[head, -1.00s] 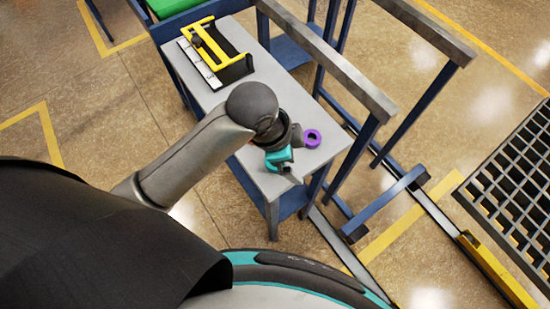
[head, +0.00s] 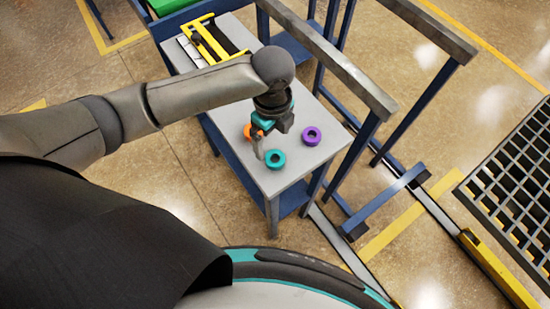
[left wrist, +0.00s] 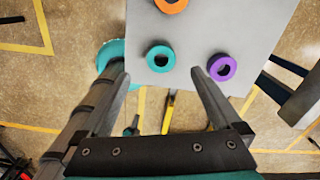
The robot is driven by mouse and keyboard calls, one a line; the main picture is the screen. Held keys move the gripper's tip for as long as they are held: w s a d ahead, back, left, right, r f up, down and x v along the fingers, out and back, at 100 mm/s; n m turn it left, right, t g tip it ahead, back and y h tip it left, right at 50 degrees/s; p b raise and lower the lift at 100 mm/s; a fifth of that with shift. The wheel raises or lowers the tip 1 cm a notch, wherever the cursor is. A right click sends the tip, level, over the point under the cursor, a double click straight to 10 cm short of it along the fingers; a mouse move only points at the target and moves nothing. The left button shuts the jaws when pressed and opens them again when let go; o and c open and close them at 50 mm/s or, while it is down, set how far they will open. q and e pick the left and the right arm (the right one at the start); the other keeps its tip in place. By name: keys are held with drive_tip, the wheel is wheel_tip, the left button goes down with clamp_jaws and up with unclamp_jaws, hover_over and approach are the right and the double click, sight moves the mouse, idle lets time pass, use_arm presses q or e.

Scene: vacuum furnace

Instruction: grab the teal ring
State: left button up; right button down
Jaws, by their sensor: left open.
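The teal ring (head: 275,166) lies flat near the front end of the grey table top (head: 276,184). In the left wrist view the teal ring (left wrist: 151,64) shows between and beyond the two finger ends. My left gripper (head: 271,143) is over the table, just behind the teal ring in the head view, with its fingers apart and nothing between them. It also shows in the left wrist view (left wrist: 157,70). Its height above the ring is hard to tell. My right gripper is in neither view.
A purple ring (head: 311,136) lies to the right of the teal one. An orange ring (head: 248,131) is partly hidden behind my left gripper. A yellow-framed holder (head: 208,42) stands at the table's far end. A grey rail (head: 335,65) runs along the table's right side.

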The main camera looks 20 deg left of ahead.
sight(275, 162)
use_arm(q)
drive_tip(key=f, duration=0.5)
drive_tip(key=f+b, duration=0.1)
drive_tip(key=f, duration=0.2)
drive_tip(key=shift+s+d+f, duration=0.1)
drive_tip(key=shift+d+f, duration=0.15)
drive_tip(key=shift+f, duration=0.1)
drive_tip(key=shift+r, duration=0.1)
clamp_jaws()
idle(0.3)
